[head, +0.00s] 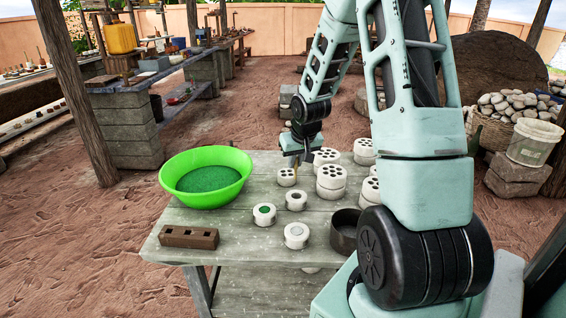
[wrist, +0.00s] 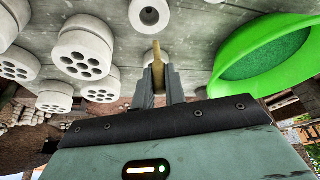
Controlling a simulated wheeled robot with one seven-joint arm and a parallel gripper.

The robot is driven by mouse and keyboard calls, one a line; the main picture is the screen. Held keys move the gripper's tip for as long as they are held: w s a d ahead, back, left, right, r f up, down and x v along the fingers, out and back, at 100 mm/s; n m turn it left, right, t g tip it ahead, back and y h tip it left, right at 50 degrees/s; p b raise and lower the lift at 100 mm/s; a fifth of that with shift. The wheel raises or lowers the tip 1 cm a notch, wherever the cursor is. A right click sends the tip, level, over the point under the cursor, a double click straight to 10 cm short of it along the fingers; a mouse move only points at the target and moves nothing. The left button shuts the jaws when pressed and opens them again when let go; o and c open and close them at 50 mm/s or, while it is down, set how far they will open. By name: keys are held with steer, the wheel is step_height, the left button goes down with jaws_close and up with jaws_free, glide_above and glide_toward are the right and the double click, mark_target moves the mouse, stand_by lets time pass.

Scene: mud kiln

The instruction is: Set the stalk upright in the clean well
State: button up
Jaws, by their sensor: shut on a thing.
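My gripper (head: 295,158) is over the far part of the table. In the wrist view my gripper (wrist: 157,82) is shut on a tan stalk (wrist: 156,54), which sticks out past the fingertips. The stalk's lower end is small in the head view. A short white cylinder with one hollow (head: 296,200) stands just in front of the gripper, apart from it. A single-hollow white cylinder (wrist: 150,14) shows beyond the stalk in the wrist view. Another pale-hollowed cylinder (head: 296,236) stands nearer, and one cylinder (head: 265,214) has green in its hollow.
A bright green basin (head: 206,178) with dark green contents stands on the table's left. A brown block with holes (head: 189,237) lies at the front left. Several white many-holed cylinders (head: 331,176) stand behind and right. A dark round pan (head: 345,232) is at the right.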

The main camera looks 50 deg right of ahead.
steer(key=shift+s+d+f, duration=0.15)
steer(key=shift+d, duration=0.15)
steer(key=shift+f+b, duration=3.65)
steer(key=shift+f, duration=0.5)
steer(key=shift+f, duration=0.55)
steer(key=o, duration=1)
steer(key=shift+c, duration=0.2)
steer(key=shift+r+p, duration=3.5)
steer(key=shift+r, duration=0.1)
